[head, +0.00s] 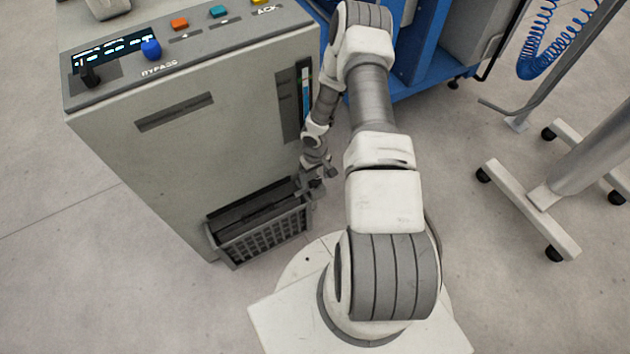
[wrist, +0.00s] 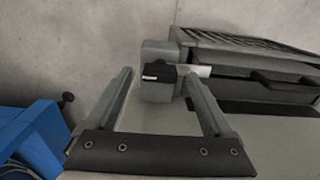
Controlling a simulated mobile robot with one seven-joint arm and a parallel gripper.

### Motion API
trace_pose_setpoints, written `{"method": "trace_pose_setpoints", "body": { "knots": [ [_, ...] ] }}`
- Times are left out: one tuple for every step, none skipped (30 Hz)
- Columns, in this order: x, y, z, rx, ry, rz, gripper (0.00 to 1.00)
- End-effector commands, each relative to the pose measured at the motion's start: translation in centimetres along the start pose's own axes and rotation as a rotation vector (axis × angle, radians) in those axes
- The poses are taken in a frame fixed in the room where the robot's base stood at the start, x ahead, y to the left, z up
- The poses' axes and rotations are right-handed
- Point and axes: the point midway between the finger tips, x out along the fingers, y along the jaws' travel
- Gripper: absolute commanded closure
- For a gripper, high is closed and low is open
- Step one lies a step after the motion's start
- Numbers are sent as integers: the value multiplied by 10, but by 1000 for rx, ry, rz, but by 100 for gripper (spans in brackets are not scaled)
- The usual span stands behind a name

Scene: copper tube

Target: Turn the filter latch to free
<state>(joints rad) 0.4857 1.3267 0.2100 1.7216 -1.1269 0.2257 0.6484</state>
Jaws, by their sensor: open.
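In the wrist view, the latch is a small black lever (wrist: 159,71) with a pale mark on its end, on a grey block (wrist: 157,52) beside the dark slatted filter basket (wrist: 245,43). My gripper (wrist: 158,76) is open, with one finger on each side of the lever in the picture. I cannot tell whether either finger touches it. In the head view, my gripper (head: 318,182) is at the right end of the filter basket (head: 262,240), low on the cabinet front. The latch cannot be made out there.
The grey cabinet (head: 190,165) carries a panel with coloured buttons and a blue knob (head: 151,49) on top. A blue frame (head: 415,45) stands behind my arm. A wheeled stand (head: 535,195) is at the right.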

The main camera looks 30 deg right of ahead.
Motion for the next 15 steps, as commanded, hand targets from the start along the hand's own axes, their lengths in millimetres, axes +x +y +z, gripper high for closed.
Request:
{"method": "trace_pose_setpoints", "body": {
  "knots": [
    [6,0,0,-1,0,0,14],
    [8,0,0,0,0,0,14],
    [10,0,0,1,0,0,14],
    [12,0,0,1,0,0,14],
    [12,0,0,1,0,0,14],
    [13,0,0,1,0,0,14],
    [13,0,0,1,0,0,14],
    [13,0,0,1,0,0,14],
    [13,0,0,1,0,0,14],
    [13,0,0,1,0,0,14],
    [13,0,0,1,0,0,14],
    [13,0,0,1,0,0,14],
    [13,0,0,1,0,0,14],
    [13,0,0,1,0,0,17],
    [13,0,0,1,0,0,25]
  ]
}}
